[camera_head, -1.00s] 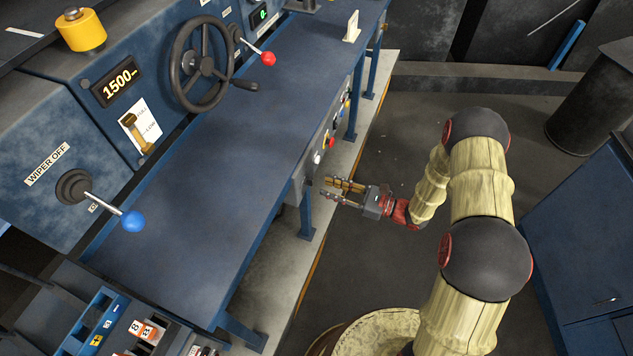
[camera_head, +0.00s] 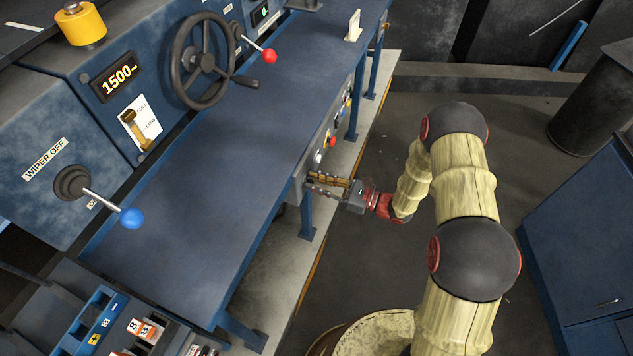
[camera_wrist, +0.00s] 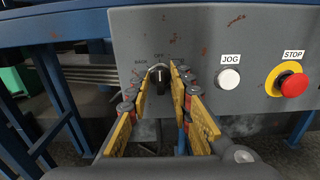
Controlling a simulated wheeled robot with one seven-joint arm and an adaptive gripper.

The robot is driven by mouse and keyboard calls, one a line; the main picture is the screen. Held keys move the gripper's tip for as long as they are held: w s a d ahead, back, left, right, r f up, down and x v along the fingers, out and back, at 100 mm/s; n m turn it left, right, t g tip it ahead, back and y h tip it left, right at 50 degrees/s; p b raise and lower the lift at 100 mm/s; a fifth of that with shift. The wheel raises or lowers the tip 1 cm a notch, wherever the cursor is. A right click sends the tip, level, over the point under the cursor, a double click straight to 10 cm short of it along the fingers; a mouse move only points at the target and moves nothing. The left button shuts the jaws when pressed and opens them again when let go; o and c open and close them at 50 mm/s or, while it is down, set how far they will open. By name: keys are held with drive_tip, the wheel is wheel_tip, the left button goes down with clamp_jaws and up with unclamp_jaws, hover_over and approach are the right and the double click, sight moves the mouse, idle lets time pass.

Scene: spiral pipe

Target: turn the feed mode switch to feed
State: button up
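The feed mode switch (camera_wrist: 157,77) is a small black knob on a grey control panel (camera_wrist: 205,45) in the wrist view. The labels BACK and OFF show to its left and above it. Its pointer looks roughly upright, toward OFF. Any label on its right is hidden by a finger. My gripper (camera_wrist: 160,95) is open, with its yellow-padded fingers on either side of the knob. I cannot tell whether they touch it. In the head view my gripper (camera_head: 328,184) reaches the near end of the panel under the blue bench, and the switch is hidden there.
A white JOG button (camera_wrist: 229,79) and a red STOP button (camera_wrist: 293,85) on a yellow ring sit right of the switch. The blue bench (camera_head: 190,200) overhangs the panel. Blue legs (camera_wrist: 60,115) stand at the left.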

clamp_jaws()
drive_tip(key=shift+m+p, duration=0.3)
drive_tip(key=shift+w+d+m+p, duration=0.1)
drive_tip(key=shift+m+p, duration=2.4)
drive_tip(key=shift+m, duration=2.1)
drive_tip(key=shift+o, duration=2.3)
unclamp_jaws()
